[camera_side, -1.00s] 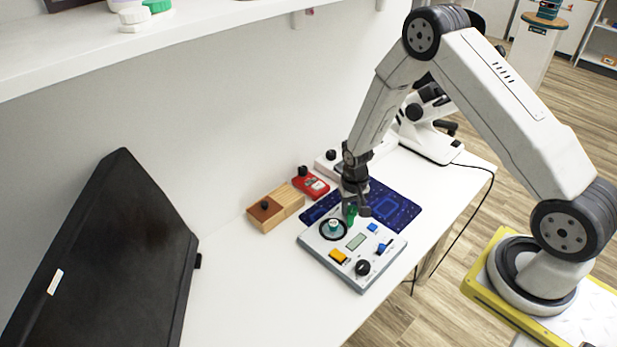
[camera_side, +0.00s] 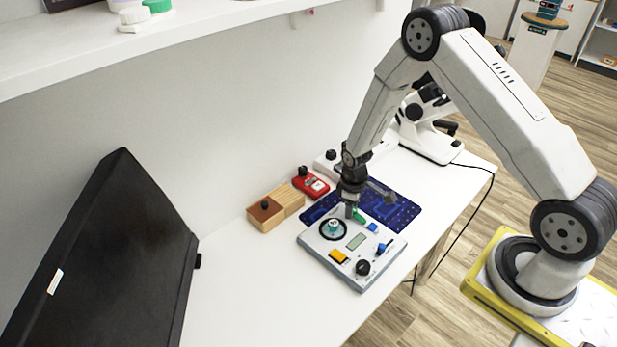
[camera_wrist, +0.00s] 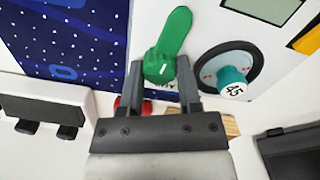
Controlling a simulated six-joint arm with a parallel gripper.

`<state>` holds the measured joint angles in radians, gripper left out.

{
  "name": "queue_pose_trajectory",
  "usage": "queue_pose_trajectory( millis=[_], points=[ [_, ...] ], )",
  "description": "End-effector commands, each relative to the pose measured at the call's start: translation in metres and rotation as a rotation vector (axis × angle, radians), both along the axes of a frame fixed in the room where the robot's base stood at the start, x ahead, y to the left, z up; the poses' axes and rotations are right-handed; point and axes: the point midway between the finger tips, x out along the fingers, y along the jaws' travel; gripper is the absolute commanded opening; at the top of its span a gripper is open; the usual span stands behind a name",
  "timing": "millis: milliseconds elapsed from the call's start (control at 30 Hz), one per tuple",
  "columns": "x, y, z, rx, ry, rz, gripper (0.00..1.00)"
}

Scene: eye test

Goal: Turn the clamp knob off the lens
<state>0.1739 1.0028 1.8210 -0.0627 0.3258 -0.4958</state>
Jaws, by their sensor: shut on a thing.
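The green clamp knob (camera_wrist: 174,40) is a long lever with a round hub on a pale instrument panel (camera_side: 318,246). My gripper (camera_wrist: 163,80) is shut on the hub, with one finger on each side. In the wrist view the long arm of the knob points up, beside the lens and not over it. In the side view my gripper (camera_side: 352,208) partly hides the green knob (camera_side: 359,216).
The panel also has a display (camera_side: 355,242), an orange switch (camera_side: 338,256), blue controls (camera_side: 381,249) and a black knob (camera_side: 363,267). A blue mat (camera_side: 405,213) lies behind. The front-left table is clear.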

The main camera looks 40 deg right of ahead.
Motion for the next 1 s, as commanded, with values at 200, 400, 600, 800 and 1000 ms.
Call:
queue_pose_trajectory(
  millis=[200, 400, 600, 800, 1000],
  points=[
    [-0.0014, 0.0002, -0.0004, 0.001, 0.005, 0.075, 0.00],
    [-0.0015, 0.0002, -0.0005, 0.001, 0.005, 0.093, 0.00],
    [-0.0015, 0.0000, -0.0005, 0.001, 0.005, 0.092, 0.00],
    [-0.0013, 0.0000, -0.0005, 0.001, 0.005, 0.091, 0.79],
    [-0.0006, 0.0000, -0.0003, 0.001, 0.003, 0.091, 0.79]
  ],
)
